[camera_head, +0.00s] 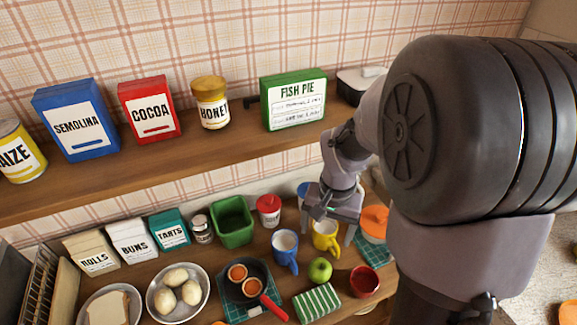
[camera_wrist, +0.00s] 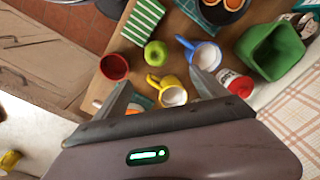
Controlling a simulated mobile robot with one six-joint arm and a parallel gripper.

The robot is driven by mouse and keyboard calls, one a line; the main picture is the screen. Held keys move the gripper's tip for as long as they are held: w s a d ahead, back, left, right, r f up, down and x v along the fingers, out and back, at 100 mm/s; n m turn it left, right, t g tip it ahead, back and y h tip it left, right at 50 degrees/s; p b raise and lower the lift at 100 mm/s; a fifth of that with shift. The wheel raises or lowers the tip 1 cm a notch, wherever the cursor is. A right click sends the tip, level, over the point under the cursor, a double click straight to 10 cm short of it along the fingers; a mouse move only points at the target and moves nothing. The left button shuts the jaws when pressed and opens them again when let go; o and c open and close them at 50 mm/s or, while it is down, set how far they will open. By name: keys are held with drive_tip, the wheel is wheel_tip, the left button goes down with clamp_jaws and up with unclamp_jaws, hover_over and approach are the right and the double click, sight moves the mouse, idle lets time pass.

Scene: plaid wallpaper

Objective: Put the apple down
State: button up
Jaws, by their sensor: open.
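The green apple (camera_head: 320,270) stands on the wooden counter, between the striped green-and-white cloth and the yellow mug. It also shows in the wrist view (camera_wrist: 156,53), beyond my fingertips and apart from them. My gripper (camera_head: 333,222) is open and empty, above the counter at the back, over the yellow mug (camera_head: 326,236). In the wrist view the gripper (camera_wrist: 160,85) has its two fingers spread wide, with the yellow mug (camera_wrist: 172,92) showing between them.
Close to the apple are a blue mug (camera_head: 285,250), a red bowl (camera_head: 364,281) and the striped cloth (camera_head: 317,303). A pan (camera_head: 245,282) lies left. An orange-lidded pot (camera_head: 374,222) stands right. The shelf (camera_head: 190,150) with boxes and jars runs above the counter.

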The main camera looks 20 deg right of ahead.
sight(320, 265)
wheel_tip(320, 265, down, 13)
drive_tip(key=b, duration=0.4)
drive_tip(key=shift+r, duration=0.2)
wheel_tip(320, 265, down, 6)
drive_tip(key=b, duration=0.2)
drive_tip(key=shift+a+r+b, duration=0.1)
drive_tip(key=shift+a+b, duration=0.05)
drive_tip(key=shift+b, duration=0.25)
drive_tip(key=shift+r, duration=0.1)
drive_tip(key=c, duration=1.7)
